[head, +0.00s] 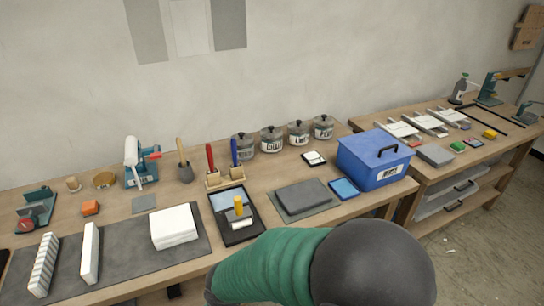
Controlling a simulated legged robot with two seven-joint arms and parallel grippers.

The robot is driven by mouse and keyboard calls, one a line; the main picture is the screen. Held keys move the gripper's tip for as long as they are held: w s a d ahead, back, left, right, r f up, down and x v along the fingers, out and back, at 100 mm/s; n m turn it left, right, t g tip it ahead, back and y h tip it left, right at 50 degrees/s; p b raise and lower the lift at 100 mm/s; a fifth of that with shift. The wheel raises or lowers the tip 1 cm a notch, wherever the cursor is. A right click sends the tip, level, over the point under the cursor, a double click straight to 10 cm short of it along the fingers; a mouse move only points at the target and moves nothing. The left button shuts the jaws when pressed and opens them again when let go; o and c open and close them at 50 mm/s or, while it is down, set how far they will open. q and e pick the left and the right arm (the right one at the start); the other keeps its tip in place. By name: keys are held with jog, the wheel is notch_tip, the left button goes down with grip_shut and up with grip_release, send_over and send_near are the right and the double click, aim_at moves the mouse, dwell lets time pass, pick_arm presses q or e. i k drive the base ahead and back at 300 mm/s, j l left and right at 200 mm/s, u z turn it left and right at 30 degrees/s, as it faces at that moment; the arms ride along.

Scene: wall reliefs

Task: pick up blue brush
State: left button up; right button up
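The blue brush (234,153) stands upright in the head view, its blue handle pointing up. Its lower end is at a small wooden block (237,173) on the workbench; the bristles cannot be made out. A similar red-handled brush (210,157) stands just to its left in a like block. A green and dark link of mine crosses the bottom of the view, in front of the bench edge and well apart from the brush. Neither of my grippers is in view.
A black tray (251,236) with a yellow-handled roller (239,208) lies in front of the brushes. Lidded metal pots (271,140) stand behind to the right. A wooden-handled tool (183,162) stands to the left. A blue box (373,160) is further right.

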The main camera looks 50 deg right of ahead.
aim_at(233, 141)
jog(key=z, duration=0.85)
